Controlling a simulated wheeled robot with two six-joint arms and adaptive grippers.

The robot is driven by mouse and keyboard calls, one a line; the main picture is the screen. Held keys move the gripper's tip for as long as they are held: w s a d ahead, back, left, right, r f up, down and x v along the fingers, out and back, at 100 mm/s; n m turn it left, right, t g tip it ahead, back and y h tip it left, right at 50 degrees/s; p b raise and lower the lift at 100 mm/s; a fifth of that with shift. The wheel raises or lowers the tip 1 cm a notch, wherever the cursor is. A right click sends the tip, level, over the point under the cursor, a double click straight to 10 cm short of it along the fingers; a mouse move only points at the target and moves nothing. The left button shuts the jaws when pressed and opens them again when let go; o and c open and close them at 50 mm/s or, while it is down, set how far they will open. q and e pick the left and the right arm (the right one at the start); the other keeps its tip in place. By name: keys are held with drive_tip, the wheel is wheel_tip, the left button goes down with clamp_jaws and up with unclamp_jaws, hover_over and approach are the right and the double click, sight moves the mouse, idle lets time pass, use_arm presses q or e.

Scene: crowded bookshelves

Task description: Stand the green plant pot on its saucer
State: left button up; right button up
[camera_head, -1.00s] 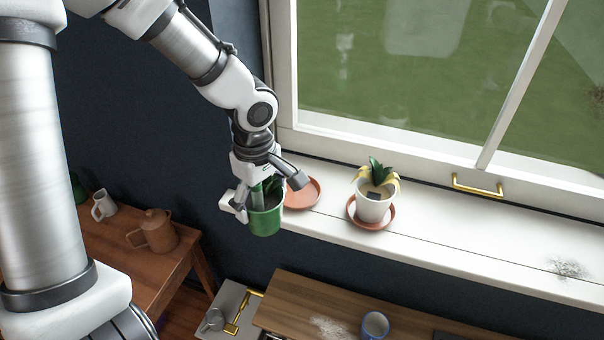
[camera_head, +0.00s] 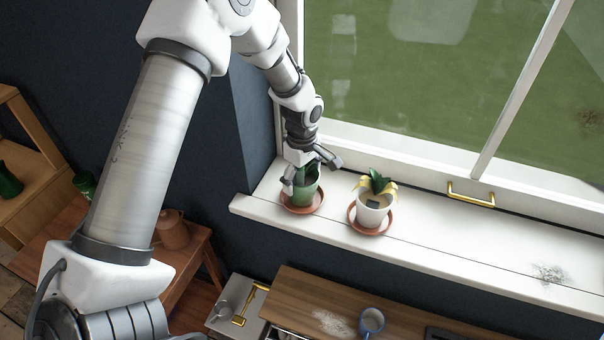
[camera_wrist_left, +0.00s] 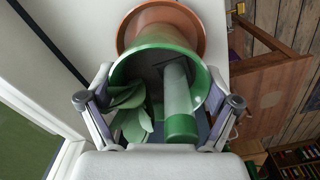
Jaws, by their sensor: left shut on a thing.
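The green plant pot (camera_head: 306,194) is at the left part of the windowsill, over its terracotta saucer (camera_head: 301,211). It looks about upright. My left gripper (camera_head: 307,174) is shut on the pot, with a finger on either side near the rim. In the left wrist view the pot (camera_wrist_left: 150,62) has leaves and a pale tube with a green end inside it. The saucer (camera_wrist_left: 190,22) shows behind the pot there, its rim sticking out around the pot's far end. I cannot tell whether the pot's base touches the saucer. My right gripper is not in view.
A white pot (camera_head: 373,212) with a yellow-green plant stands on another saucer (camera_head: 358,228) just right of the green pot. The windowsill (camera_head: 450,250) is mostly clear farther right. The window frame (camera_head: 400,153) rises behind. A blue mug (camera_head: 371,322) stands on the lower wooden top.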

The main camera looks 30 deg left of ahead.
use_arm(q)
drive_tip(key=o, duration=1.3)
drive_tip(key=shift+s+f, duration=0.1)
drive_tip(key=shift+o, duration=0.2)
drive_tip(key=shift+r, duration=0.5)
wheel_tip(320, 180, up, 11)
drive_tip(key=b, duration=0.3)
drive_tip(key=shift+r, duration=0.2)
drive_tip(key=shift+s+f, duration=0.1)
